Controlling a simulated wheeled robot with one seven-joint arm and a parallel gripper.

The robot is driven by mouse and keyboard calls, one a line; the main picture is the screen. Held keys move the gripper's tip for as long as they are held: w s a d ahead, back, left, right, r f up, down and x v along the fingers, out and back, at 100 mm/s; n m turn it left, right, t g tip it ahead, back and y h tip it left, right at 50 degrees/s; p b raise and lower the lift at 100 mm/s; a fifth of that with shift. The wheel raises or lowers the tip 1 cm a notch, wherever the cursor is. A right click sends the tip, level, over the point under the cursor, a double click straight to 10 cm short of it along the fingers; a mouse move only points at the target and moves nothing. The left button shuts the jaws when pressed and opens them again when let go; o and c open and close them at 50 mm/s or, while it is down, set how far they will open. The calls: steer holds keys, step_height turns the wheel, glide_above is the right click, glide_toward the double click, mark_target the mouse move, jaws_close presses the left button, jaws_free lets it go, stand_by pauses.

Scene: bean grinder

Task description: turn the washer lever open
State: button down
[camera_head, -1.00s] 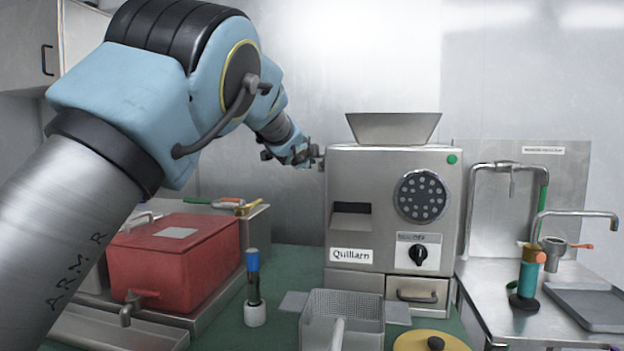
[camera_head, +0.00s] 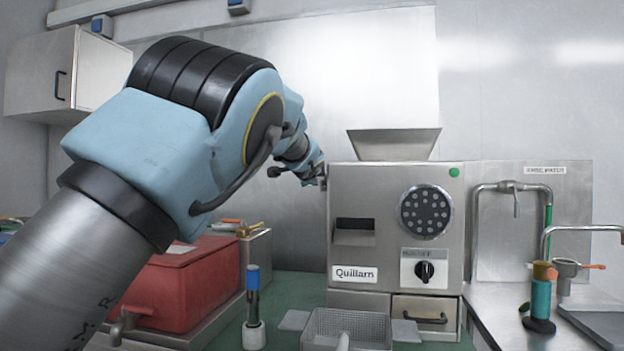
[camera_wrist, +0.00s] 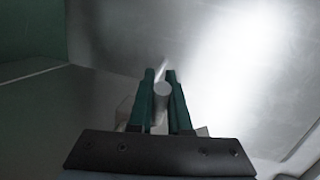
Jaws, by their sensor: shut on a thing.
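My gripper (camera_head: 318,182) is beside the upper left side of the steel grinder marked "Quillarn" (camera_head: 345,200). In the wrist view its two green fingers (camera_wrist: 162,85) are closed around a pale grey, round-ended rod (camera_wrist: 161,89). The rod's far end and its mounting are hidden, so I cannot tell for sure that it is the washer lever. A small tap with an orange handle (camera_head: 592,267) stands at the right by the sink. A brass-coloured lever (camera_head: 250,229) sits on a steel box behind the red box.
The red box (camera_head: 185,285) stands below my arm at left. A blue-topped tool (camera_head: 253,300) stands upright in a white holder. A mesh basket (camera_head: 345,330) is in front of the grinder. A curved spout (camera_head: 515,187) and a teal cylinder (camera_head: 540,300) are at right.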

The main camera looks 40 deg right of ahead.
steer(key=c, duration=0.8)
jaws_free()
steer(key=shift+c, duration=0.2)
steer(key=shift+s+a, duration=0.1)
steer(key=b+v, duration=0.5)
steer(key=v, duration=0.5)
steer(key=shift+a, duration=0.25)
steer(key=shift+s, duration=0.15)
steer(key=shift+c, duration=0.4)
